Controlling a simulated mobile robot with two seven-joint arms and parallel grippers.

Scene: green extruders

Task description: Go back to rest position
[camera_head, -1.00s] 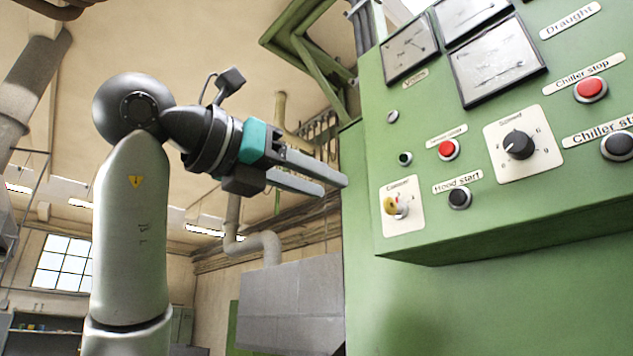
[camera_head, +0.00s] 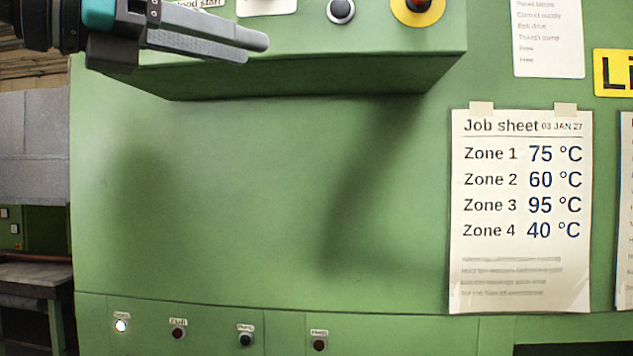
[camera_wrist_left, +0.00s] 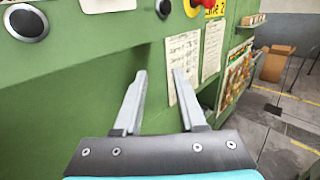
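My left gripper (camera_head: 257,49) enters at the upper left of the head view, in front of the green control box, its fingers pointing right. In the left wrist view its two fingers (camera_wrist_left: 159,95) stand apart with nothing between them, so it is open and empty. The fingers overlap the lower edge of the control box in the head view; I cannot tell the exact gap to it. My right gripper is in neither view.
The green control box (camera_head: 330,75) juts out, with a dark button (camera_head: 341,11) and a red knob on yellow (camera_head: 418,8). A job sheet (camera_head: 520,210) hangs at right. Small lamps and buttons (camera_head: 246,340) line the lower panel. Open floor (camera_wrist_left: 285,130) shows at right in the wrist view.

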